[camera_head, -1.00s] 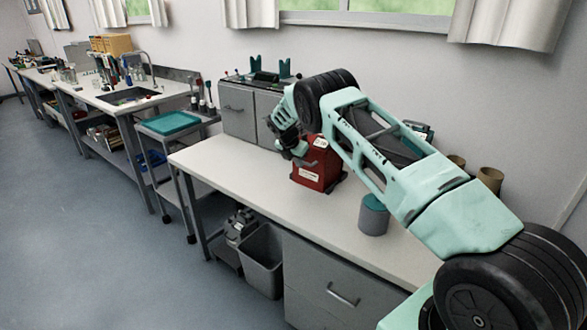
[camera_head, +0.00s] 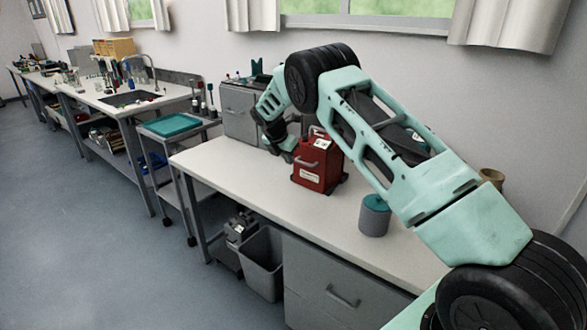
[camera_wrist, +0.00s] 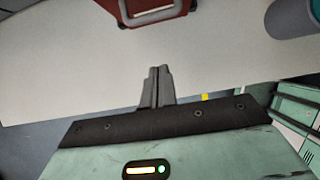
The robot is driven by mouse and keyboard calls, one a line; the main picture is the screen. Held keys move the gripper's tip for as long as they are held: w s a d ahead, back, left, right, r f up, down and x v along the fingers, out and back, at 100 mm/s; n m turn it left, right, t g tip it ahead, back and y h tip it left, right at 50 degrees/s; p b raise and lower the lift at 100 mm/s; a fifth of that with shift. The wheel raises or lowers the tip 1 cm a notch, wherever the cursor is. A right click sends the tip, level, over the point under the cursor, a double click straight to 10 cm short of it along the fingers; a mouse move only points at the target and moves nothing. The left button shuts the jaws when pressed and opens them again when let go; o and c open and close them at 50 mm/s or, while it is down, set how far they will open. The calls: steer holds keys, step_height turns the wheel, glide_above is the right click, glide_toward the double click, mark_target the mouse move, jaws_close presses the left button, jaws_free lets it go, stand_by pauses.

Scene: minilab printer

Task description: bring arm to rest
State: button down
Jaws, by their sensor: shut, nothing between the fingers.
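My arm reaches from the lower right over the white bench (camera_head: 235,181) in the head view. My gripper (camera_head: 289,154) hangs at the arm's far end, left of the red box (camera_head: 318,166) with a grey handle. In the wrist view my gripper (camera_wrist: 156,72) has its two grey fingers together with nothing between them. The white bench top (camera_wrist: 70,70) lies below the fingers. The red box (camera_wrist: 148,12) shows at the top edge, apart from the fingertips.
A grey canister with a teal lid (camera_head: 374,214) stands on the bench under my arm. Grey cabinets (camera_head: 240,113) stand at the bench's far end. A cart with a teal tray (camera_head: 172,125) is left of the bench. The floor (camera_head: 80,240) at left is clear.

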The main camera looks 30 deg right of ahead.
steer(key=shift+b+v, duration=0.3)
steer(key=shift+v, duration=1.8)
